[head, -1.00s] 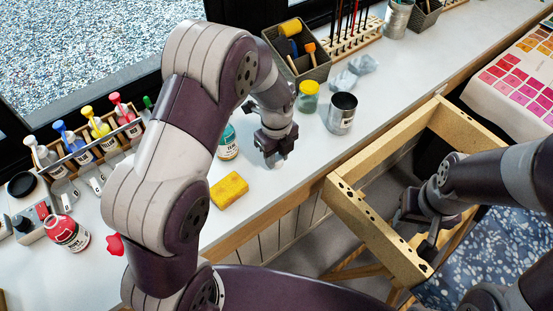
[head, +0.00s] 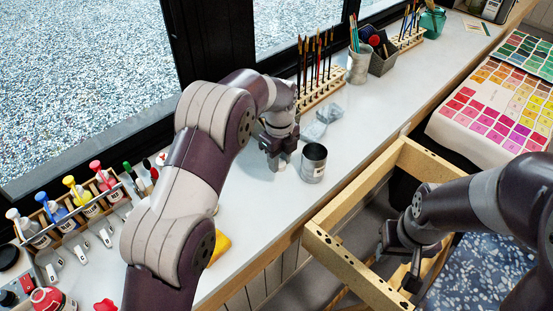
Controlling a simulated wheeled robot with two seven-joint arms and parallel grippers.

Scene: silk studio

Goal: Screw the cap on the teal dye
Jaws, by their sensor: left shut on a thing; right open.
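My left gripper (head: 277,163) is at the white worktop, just left of the metal can. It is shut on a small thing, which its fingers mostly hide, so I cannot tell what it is.
The metal can (head: 314,162) stands close to my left gripper. Dye bottles fill a rack (head: 70,222) at left. A yellow sponge (head: 220,246) shows beside my arm. The wooden frame (head: 345,258) juts out.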

